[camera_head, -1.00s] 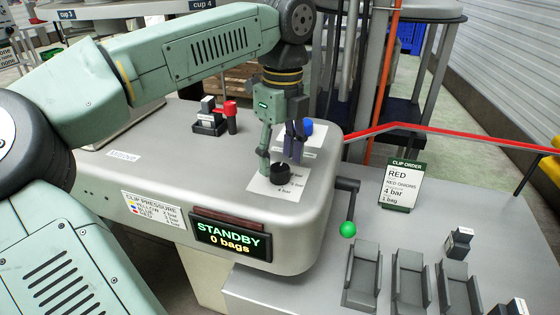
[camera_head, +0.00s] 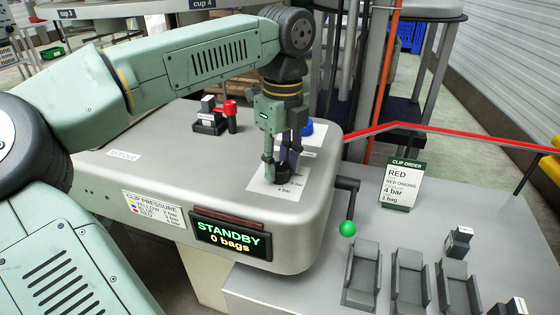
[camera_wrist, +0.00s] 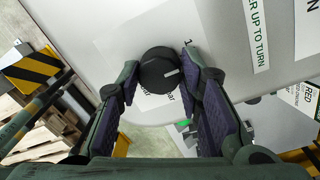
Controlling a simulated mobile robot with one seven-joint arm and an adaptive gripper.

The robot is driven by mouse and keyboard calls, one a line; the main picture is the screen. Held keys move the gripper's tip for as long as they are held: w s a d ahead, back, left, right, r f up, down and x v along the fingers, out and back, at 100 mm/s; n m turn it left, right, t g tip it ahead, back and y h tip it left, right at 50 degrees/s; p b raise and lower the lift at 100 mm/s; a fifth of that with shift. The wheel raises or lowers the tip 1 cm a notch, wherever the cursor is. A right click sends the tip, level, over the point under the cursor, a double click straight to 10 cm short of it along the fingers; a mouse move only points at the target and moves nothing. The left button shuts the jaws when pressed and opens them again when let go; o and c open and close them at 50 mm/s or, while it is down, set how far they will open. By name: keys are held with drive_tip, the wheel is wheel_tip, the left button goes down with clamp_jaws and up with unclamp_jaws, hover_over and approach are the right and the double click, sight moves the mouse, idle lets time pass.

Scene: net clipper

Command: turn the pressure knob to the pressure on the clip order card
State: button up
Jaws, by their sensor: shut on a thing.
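The black pressure knob (camera_wrist: 158,70) sits on a white dial plate (camera_wrist: 118,40), with a white pointer line towards the right in the wrist view. A "1" shows above right of it; other marks are partly hidden. My gripper (camera_wrist: 160,75) is shut on the knob, one finger on each side. In the head view my gripper (camera_head: 280,170) is down at the dial and hides most of the knob. The clip order card (camera_head: 401,183) stands upright at the right and reads RED, RED ONIONS, 4 bar, 1 bag.
A clip pressure chart (camera_head: 153,209) is on the machine's front beside a display (camera_head: 231,236) reading STANDBY, 0 bags. A blue button (camera_head: 307,128) is close behind my gripper. A red-topped part (camera_head: 230,108), a green-balled lever (camera_head: 347,229) and grey trays (camera_head: 410,275) stand around.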

drive_tip(key=c, duration=0.3)
drive_tip(key=shift+c, duration=0.2)
